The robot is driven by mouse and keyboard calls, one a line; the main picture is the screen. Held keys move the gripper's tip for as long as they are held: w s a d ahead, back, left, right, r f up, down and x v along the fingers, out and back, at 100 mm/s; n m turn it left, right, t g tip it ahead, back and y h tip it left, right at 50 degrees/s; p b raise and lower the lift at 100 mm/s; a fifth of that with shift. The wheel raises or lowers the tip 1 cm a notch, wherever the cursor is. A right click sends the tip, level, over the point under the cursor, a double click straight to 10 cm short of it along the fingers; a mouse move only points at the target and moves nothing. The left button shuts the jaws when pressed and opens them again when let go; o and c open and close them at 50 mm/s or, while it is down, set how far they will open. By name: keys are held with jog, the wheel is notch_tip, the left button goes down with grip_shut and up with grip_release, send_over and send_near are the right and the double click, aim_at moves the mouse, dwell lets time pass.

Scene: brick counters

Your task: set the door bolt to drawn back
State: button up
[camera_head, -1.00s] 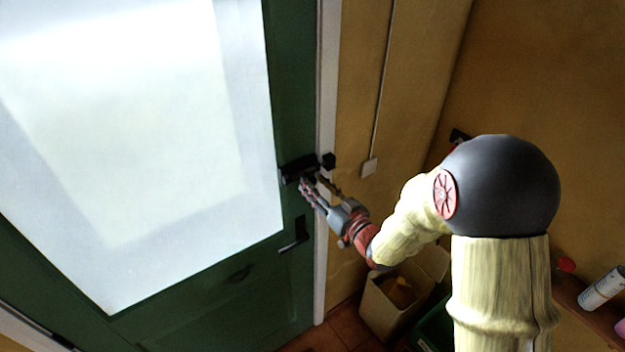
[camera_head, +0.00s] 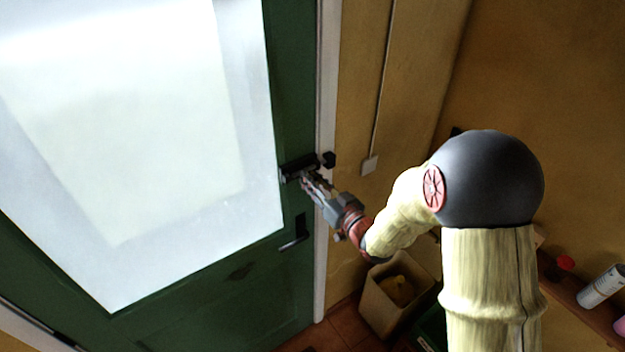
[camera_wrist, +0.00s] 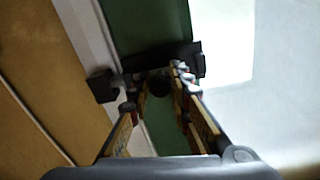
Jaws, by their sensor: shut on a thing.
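The black door bolt (camera_head: 299,166) is mounted on the edge of the green door (camera_head: 291,75). Its black keeper (camera_head: 328,159) sits on the white frame just to the right. In the wrist view, the bolt body (camera_wrist: 175,56) lies across the top, with the keeper (camera_wrist: 101,87) to its left. A dark round knob (camera_wrist: 158,85) shows between my fingertips. My gripper (camera_head: 307,181) is at the bolt from below right, shut on the knob. The fingers partly hide the bolt. Whether the bar reaches into the keeper is too small and dark to tell.
A large pale pane (camera_head: 130,130) fills the door's left. A shelf (camera_head: 567,293) with bottles is at the right.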

grip_shut()
jog(key=s+a+b, duration=0.2)
jog(key=a, duration=0.1)
jog(key=shift+s+a, duration=0.1)
dwell(0.5)
jog(key=o, duration=0.7)
grip_release()
jog(key=shift+a, duration=0.2)
jog(key=shift+o, duration=0.3)
jog(key=shift+d, duration=0.1)
